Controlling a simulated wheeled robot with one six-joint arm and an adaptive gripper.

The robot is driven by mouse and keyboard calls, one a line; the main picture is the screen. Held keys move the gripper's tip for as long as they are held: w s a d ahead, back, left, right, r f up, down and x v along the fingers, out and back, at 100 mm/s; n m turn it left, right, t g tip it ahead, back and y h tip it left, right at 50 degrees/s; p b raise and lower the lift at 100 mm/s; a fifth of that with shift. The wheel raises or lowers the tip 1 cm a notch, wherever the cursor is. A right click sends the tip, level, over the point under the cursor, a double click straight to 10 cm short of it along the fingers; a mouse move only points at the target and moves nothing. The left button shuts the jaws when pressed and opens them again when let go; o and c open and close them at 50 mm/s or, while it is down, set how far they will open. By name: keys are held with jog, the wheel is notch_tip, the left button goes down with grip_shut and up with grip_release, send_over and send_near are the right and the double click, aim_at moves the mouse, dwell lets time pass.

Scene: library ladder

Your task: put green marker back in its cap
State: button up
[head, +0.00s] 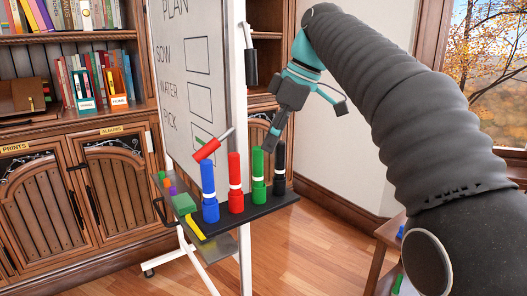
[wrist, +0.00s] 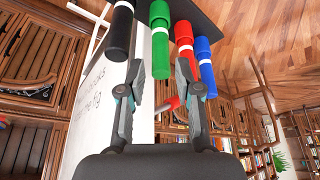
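The green marker (head: 257,161) stands upright on the dark tray, with a white band above its wider green cap (head: 258,191). I cannot tell how deep it sits in the cap. My gripper (head: 306,122) is open and empty, above the tray and close to the top of the green marker. In the wrist view the green marker (wrist: 160,40) shows between and beyond the two open fingertips (wrist: 160,75), with gaps on both sides.
A blue marker (head: 208,176), a red marker (head: 235,168) and a black marker (head: 280,158) stand in a row with the green one on the tray (head: 262,208). A green block (head: 183,204) lies at its left end. A whiteboard (head: 190,75) rises behind.

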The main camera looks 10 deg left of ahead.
jog(key=v, duration=0.3)
jog(key=shift+d+r+p, duration=0.1)
jog(key=shift+r+p, duration=0.15)
jog(key=shift+p, duration=0.15)
jog(key=s+d+f+m+t+h, duration=0.1)
jog(key=s+d+f+m, duration=0.25)
jog(key=d, duration=0.25)
jog(key=s+d+f+m+t, duration=0.2)
jog(key=s+d+f+m, duration=0.1)
jog(key=d+m, duration=0.15)
jog(key=s+d+f+m+t+h, duration=0.1)
jog(key=s+d+f+m, duration=0.2)
jog(key=d, duration=0.3)
jog(key=s+d+f+m+t+h, duration=0.1)
jog(key=s+d+f+m, duration=0.2)
jog(key=s+d+f, duration=0.2)
jog(key=s+d+f+m+h, duration=0.1)
jog(key=s+d+f+m, duration=0.3)
jog(key=s+f, duration=0.3)
notch_tip(320, 180, down, 5)
jog(key=shift+s+d+f+t+h, duration=0.2)
jog(key=shift+d+f+t+h, duration=0.15)
jog(key=shift+d, duration=0.3)
